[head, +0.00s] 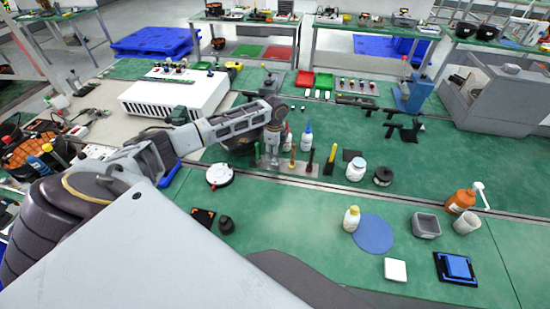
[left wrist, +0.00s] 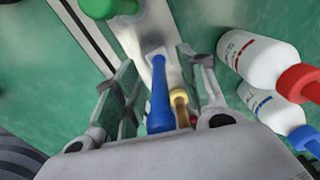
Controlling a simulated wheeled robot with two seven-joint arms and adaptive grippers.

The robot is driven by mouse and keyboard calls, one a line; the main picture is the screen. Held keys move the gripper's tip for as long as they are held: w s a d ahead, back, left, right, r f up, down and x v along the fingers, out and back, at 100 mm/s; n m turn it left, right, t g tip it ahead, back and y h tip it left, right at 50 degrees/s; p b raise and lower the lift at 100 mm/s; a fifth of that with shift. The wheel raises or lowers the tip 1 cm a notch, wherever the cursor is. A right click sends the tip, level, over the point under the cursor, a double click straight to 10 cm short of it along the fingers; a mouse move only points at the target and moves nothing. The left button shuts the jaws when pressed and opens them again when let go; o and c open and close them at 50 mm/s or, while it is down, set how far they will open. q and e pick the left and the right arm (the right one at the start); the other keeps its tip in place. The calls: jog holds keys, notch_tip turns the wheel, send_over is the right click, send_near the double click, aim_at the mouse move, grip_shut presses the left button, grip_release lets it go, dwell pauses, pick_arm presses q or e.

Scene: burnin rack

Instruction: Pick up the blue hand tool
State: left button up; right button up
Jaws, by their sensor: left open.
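The blue hand tool (left wrist: 160,98) stands between the two fingers of my left gripper (left wrist: 150,76) in the left wrist view. The fingers are spread on either side of it, with gaps visible, so it is not gripped. Its far end meets a light metal strip (left wrist: 135,38). In the head view my left gripper (head: 268,160) points down over the tool row and hides the blue tool. A yellow-orange tool (left wrist: 180,103) is close beside the blue one in the wrist view. A green tool (left wrist: 112,8) is at the top. My right gripper is not in view.
White bottles with a red cap (left wrist: 258,60) and a blue cap (left wrist: 272,108) stand close to the gripper's right side in the wrist view. A red-handled tool (head: 309,160) and a yellow tool (head: 331,158) stand farther right. A white box (head: 175,92) is behind the arm.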

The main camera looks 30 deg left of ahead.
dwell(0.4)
pick_arm(q)
grip_shut()
dwell(0.4)
notch_tip(320, 180, up, 8)
jog(key=shift+r+b, duration=0.2)
jog(key=shift+b, duration=0.3)
jog(key=shift+r, duration=0.8)
jog(key=shift+s, duration=0.1)
